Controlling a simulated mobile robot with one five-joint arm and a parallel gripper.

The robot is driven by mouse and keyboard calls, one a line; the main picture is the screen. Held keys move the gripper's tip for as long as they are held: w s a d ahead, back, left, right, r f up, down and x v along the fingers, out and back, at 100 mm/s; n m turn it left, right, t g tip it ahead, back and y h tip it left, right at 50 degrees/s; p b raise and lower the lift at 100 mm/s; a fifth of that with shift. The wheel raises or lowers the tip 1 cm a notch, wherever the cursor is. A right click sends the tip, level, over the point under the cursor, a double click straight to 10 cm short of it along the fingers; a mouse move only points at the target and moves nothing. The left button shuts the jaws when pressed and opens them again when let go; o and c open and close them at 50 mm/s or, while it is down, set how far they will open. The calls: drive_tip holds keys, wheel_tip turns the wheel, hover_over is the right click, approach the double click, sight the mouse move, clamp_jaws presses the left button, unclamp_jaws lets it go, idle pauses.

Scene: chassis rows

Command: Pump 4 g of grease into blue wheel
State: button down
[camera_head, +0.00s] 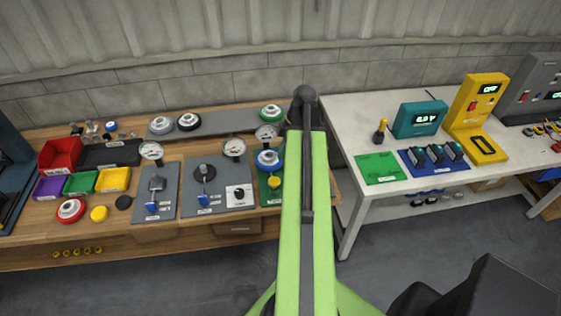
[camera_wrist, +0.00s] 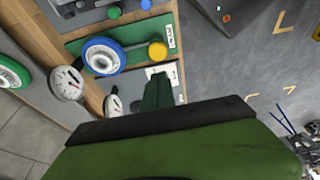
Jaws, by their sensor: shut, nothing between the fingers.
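The blue wheel (camera_wrist: 103,56), with a blue rim and pale centre, lies on a green station plate (camera_wrist: 136,56) in the wrist view. It also shows in the head view (camera_head: 268,158), left of my arm. A yellow knob (camera_wrist: 157,50) is beside it on the same plate, and in the head view (camera_head: 274,182) it is nearer the front edge. A white-faced gauge (camera_wrist: 66,83) is next to the wheel. My gripper (camera_wrist: 158,78) is shut and empty, apart from the wheel and knob. In the head view my gripper is not visible. The gauge reading is too small to tell.
Two grey stations (camera_head: 155,193) with gauges and levers stand left of the green one. A green-rimmed wheel (camera_wrist: 12,75) lies behind. Coloured bins (camera_head: 80,183) are further left. A white table (camera_head: 400,180) with devices is on the right. The floor in front is clear.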

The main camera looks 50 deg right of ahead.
sight(274, 181)
drive_tip(key=b+x, duration=0.3)
drive_tip(key=x, duration=0.1)
drive_tip(key=b+x, duration=0.8)
drive_tip(key=shift+s+d+f, duration=0.25)
drive_tip(key=shift+s+d, duration=0.1)
drive_tip(key=shift+d, duration=0.05)
drive_tip(key=shift+f, duration=0.1)
